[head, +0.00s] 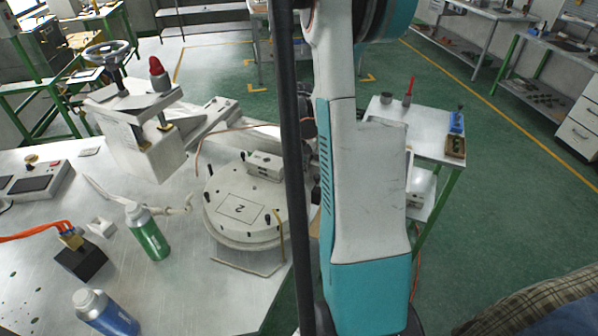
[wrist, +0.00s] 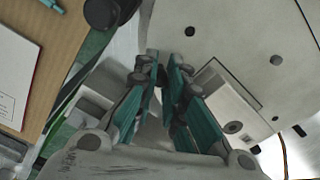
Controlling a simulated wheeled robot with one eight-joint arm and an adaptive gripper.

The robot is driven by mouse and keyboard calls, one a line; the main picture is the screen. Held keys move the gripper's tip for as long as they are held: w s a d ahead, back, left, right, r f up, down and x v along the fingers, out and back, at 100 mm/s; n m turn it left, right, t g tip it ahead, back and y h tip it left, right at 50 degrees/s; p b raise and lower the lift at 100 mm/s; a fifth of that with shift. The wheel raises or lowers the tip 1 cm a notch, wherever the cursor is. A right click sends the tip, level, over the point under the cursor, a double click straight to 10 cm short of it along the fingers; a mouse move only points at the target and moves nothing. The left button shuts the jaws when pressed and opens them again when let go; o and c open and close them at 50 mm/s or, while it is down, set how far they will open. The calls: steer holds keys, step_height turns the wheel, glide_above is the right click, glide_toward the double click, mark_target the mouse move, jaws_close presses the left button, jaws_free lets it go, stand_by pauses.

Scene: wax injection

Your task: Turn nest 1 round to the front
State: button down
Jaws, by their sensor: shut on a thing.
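The round pale turntable (head: 222,222) stands on the bench left of my arm. Its near side carries a plate marked 2 (head: 240,209). A metal block (head: 264,163) sits at its far side, and small dark pegs stand around the rim. The nest 1 marking is not visible; my arm and a dark post cover the turntable's right side. In the wrist view, my gripper (wrist: 161,72) has its teal fingers close together at the turntable's edge (wrist: 240,35). It is shut on a small part there, mostly hidden between the fingers. The head view hides my gripper.
A green bottle (head: 148,234), a blue bottle (head: 106,313) and a black block with an orange hose (head: 80,262) stand on the bench left of the turntable. A press with a handwheel (head: 108,52) stands behind. A side table (head: 436,145) is at the right.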

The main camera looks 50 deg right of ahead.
steer(key=c, duration=1.9)
jaws_free()
steer(key=shift+w, duration=0.1)
step_height(320, 180, up, 12)
